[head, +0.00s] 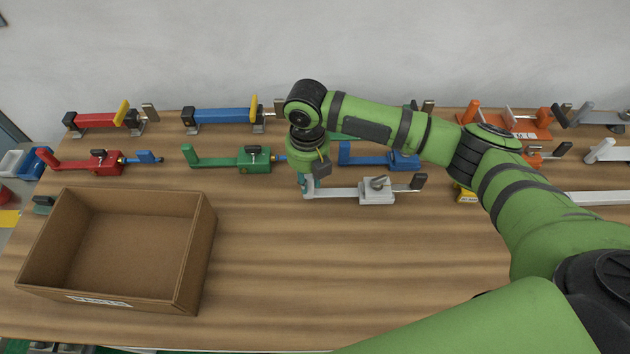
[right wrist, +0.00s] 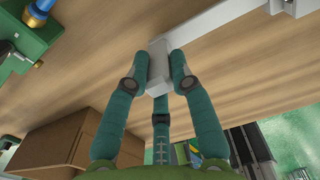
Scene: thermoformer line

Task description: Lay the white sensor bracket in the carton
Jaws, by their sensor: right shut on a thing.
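The white sensor bracket (head: 338,193) is a flat light bar with a block and dark-handled clamp at its right part, in the middle of the head view. My right gripper (head: 308,188) points down at its left end and is shut on the upright end block. The right wrist view shows the teal fingers (right wrist: 158,78) on both sides of this white end (right wrist: 159,62). I cannot tell whether the bracket touches the table. The open brown carton (head: 196,255) stands empty at the left front. It also shows in the right wrist view (right wrist: 50,148). My left gripper is not in view.
A green bracket (head: 225,162) and a blue one (head: 378,158) lie just behind the white one. Red (head: 95,162) and orange (head: 515,120) brackets lie farther out. The wooden table (head: 300,270) is clear between the carton and my right arm.

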